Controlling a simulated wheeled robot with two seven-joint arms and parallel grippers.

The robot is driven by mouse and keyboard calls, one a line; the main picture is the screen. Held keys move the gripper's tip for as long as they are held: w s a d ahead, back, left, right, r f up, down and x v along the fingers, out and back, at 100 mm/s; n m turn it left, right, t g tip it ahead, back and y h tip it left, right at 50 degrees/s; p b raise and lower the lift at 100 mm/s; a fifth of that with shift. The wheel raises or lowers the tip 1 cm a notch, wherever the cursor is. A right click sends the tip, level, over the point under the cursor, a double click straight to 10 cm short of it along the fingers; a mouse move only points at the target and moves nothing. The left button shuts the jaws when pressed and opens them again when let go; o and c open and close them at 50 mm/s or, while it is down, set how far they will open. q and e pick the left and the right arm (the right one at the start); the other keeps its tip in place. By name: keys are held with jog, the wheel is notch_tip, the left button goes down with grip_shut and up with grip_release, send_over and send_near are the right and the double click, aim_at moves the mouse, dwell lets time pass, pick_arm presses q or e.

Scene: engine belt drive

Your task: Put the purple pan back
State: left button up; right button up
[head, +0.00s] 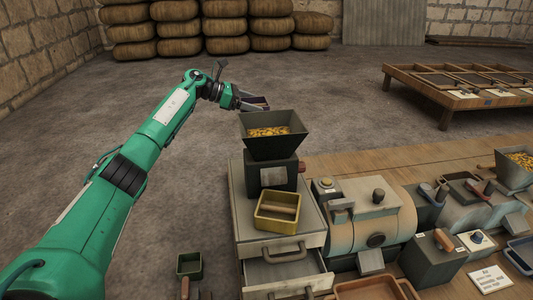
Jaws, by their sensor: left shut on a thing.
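My left gripper (236,98) is at the far end of the green arm, above the floor and just behind the grey hopper. It is shut on a small, dark, flat thing with a purplish tint, which looks like the purple pan (258,102). The pan shows only partly and sits close to the hopper's back rim; I cannot tell whether they touch. My right gripper is not in view.
The hopper (273,147) holds yellow-orange bits and stands on a cabinet with an open drawer (285,272). A yellow tray (277,225) is in front of it. Machines line the bench to the right. A blue-grey tray (522,256) is at the right edge.

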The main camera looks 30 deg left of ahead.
pick_arm(q)
jog(key=s+d+p, duration=0.1)
jog(key=s+d, duration=0.2)
jog(key=s, duration=0.2)
jog(key=s+d+f+p, duration=0.1)
jog(key=s+d+p, duration=0.1)
jog(key=s+d, duration=0.2)
jog(key=s+d+f+p, duration=0.1)
jog(key=s+d+p, duration=0.1)
jog(key=s+d, duration=0.2)
jog(key=shift+s+d, duration=0.1)
jog(key=shift+s, duration=0.95)
jog(key=shift+w+f, duration=0.1)
jog(key=shift+f, duration=0.55)
notch_tip(320, 180, down, 2)
jog(key=shift+f+p, duration=0.25)
jog(key=shift+p, duration=0.25)
jog(key=shift+s+d+f+p, duration=0.15)
jog(key=shift+s+f+p, duration=0.1)
jog(key=shift+f+p, duration=0.15)
jog(key=shift+f, duration=0.2)
jog(key=o, duration=0.8)
jog(key=shift+c, duration=0.2)
jog(key=shift+o, duration=0.5)
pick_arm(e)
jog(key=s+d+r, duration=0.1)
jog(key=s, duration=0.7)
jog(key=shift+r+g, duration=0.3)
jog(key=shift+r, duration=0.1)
